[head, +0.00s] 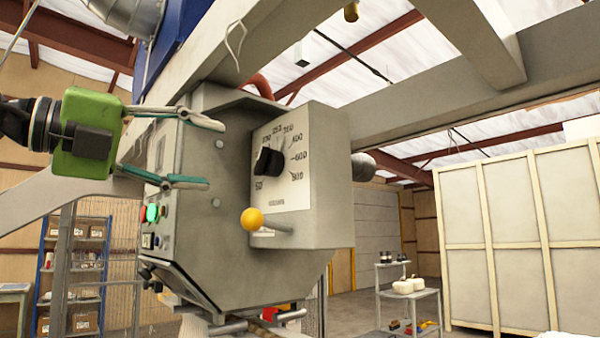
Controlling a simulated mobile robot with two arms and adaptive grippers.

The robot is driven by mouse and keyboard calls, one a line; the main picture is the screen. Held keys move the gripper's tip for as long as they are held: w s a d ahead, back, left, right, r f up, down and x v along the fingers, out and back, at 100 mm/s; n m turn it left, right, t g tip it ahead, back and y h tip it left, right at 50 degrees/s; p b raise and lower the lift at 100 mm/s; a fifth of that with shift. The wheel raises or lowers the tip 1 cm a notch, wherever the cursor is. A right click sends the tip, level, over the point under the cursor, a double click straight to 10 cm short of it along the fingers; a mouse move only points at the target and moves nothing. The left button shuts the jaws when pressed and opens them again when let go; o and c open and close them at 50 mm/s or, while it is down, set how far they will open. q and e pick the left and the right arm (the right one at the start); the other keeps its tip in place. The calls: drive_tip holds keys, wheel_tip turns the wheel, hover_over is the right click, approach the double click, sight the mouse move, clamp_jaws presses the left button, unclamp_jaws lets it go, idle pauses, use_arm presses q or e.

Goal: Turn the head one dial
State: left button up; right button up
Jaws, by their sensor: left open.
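The head one dial (268,162) is a black knob on a white plate (284,163) with numbers around it, on the front of a grey box (325,170) in the middle of the head view. My left gripper (212,154) comes in from the left with its green body and two thin fingers. Its fingers are spread apart and hold nothing. The fingertips are to the left of the dial, apart from it in the picture, in front of the machine's grey side panel. My right gripper is not in view.
A lever with a yellow ball (252,219) sticks out below the dial plate. A panel with a lit green button (152,213) lies below my left gripper. A grey beam (470,100) crosses above. A shelf cart (410,300) and a cream panelled wall (515,240) stand at right.

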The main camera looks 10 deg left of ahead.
sight(259, 161)
use_arm(q)
drive_tip(key=p+x, duration=0.1)
drive_tip(key=x, duration=0.1)
drive_tip(key=p+x, duration=0.1)
drive_tip(key=x, duration=0.2)
drive_tip(key=p+x, duration=0.1)
drive_tip(key=x, duration=0.1)
drive_tip(key=shift+w+r, duration=0.25)
drive_tip(key=shift+r, duration=0.1)
drive_tip(key=p+x, duration=0.1)
drive_tip(key=x, duration=0.1)
drive_tip(key=shift+w+d+r, duration=0.1)
drive_tip(key=shift+w+d, duration=0.05)
drive_tip(key=shift+w, duration=0.1)
drive_tip(key=shift+w+d, duration=0.15)
drive_tip(key=shift+w, duration=0.05)
drive_tip(key=shift+w+d, duration=0.1)
drive_tip(key=shift+w, duration=0.05)
drive_tip(key=shift+w+d, duration=0.15)
drive_tip(key=shift+w, duration=0.05)
drive_tip(key=c, duration=1.1)
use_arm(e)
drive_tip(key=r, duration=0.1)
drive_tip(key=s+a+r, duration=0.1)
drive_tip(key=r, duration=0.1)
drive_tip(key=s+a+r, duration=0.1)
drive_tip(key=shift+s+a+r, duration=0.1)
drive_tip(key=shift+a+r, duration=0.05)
